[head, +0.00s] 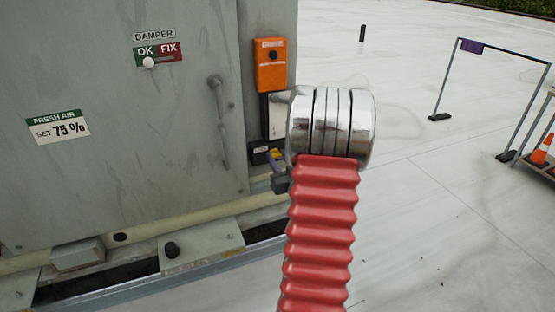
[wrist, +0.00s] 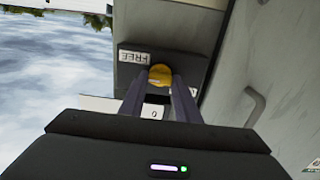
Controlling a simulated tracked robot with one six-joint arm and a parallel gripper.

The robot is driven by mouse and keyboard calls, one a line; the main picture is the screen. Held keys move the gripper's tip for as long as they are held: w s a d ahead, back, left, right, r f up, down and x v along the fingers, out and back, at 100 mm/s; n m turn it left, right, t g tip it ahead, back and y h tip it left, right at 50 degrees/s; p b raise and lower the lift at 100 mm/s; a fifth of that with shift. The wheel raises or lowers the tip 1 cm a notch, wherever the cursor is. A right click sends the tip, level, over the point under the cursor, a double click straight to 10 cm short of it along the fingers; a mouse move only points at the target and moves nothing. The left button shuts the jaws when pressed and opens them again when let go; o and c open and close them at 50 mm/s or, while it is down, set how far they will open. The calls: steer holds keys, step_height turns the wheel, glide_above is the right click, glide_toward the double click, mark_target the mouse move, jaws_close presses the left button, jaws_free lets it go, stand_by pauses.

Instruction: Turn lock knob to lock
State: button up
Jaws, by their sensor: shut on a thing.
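The lock knob (wrist: 160,75) is a yellow round knob on a dark plate (wrist: 190,58). The plate has a white label reading FREE (wrist: 133,57), upside down in the wrist view. My gripper (wrist: 159,84) has its two grey fingers shut on the knob, one on each side. In the head view the yellow knob (head: 274,155) shows low on the cabinet's right side, with my gripper (head: 277,162) at it. My arm hides part of that area. The knob's exact pointing direction is hard to tell.
The grey cabinet (head: 110,110) has a door handle (head: 219,120) left of the knob. An orange box (head: 270,65) is mounted above it. Open roof floor lies to the right, with a barrier frame (head: 505,52) and a traffic cone (head: 542,150).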

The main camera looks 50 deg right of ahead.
steer(key=shift+w+a+n, duration=0.1)
steer(key=shift+n, duration=0.4)
steer(key=n, duration=0.3)
steer(key=shift+a, duration=0.1)
steer(key=n, duration=0.5)
steer(key=shift+w+a+f, duration=0.1)
steer(key=n, duration=0.8)
steer(key=shift+w+a+f+n, duration=0.15)
steer(key=shift+f+n, duration=0.1)
steer(key=shift+n, duration=0.15)
steer(key=o, duration=1)
steer(key=shift+o, duration=0.2)
